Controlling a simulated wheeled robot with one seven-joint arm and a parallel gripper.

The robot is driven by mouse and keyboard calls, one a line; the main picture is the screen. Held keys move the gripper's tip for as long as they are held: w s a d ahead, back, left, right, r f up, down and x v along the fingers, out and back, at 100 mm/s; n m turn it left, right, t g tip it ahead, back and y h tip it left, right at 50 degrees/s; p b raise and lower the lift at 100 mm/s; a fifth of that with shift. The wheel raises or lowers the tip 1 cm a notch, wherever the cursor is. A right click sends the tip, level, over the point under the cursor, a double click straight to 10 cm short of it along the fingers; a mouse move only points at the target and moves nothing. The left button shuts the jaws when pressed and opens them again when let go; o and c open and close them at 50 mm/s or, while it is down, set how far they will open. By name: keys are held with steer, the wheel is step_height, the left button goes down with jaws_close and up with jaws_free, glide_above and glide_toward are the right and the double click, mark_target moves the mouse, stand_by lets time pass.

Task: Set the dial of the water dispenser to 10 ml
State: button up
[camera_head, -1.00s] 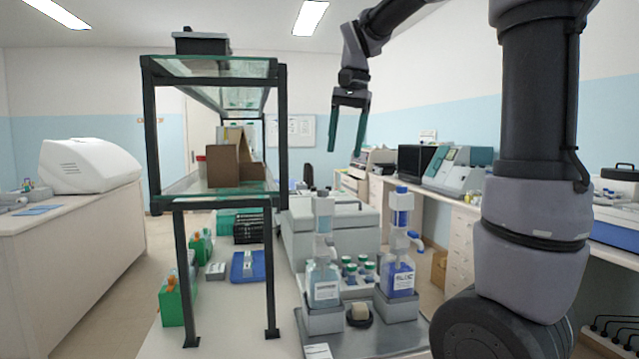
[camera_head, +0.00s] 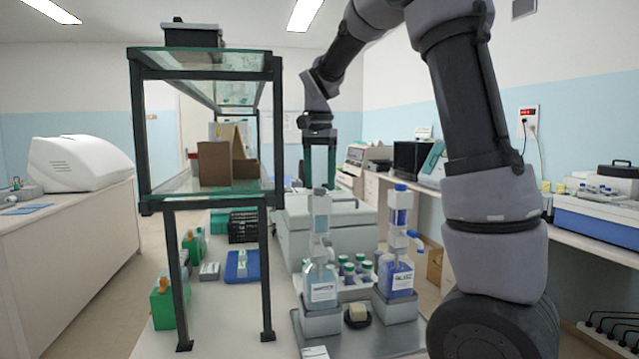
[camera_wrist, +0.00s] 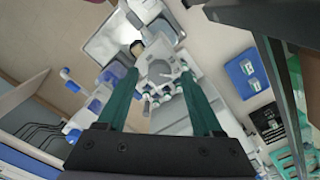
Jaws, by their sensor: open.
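Two bottle-top dispensers stand on a grey tray (camera_head: 345,340). The left dispenser (camera_head: 321,285) holds pale, clear liquid and looks like the water dispenser. The right dispenser (camera_head: 397,275) holds dark blue liquid. The dial of the left one is too small to make out. My gripper (camera_head: 320,183) is open and empty, with its green fingers pointing down above the left dispenser's top, close in the picture; depth is hard to judge. In the wrist view, my gripper (camera_wrist: 158,72) has its fingers apart, with grey and white equipment between and beyond them.
A tall glass-shelved rack (camera_head: 278,120) stands close left of my gripper. Several small capped bottles (camera_head: 349,270) sit between the dispensers, and a round dark dish (camera_head: 356,321) lies in front. A blue tray (camera_head: 242,266) lies on the bench below the rack.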

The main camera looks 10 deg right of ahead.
steer(key=shift+f, duration=0.55)
jaws_close()
steer(key=shift+n, duration=0.4)
steer(key=n, duration=0.4)
steer(key=shift+n, duration=2)
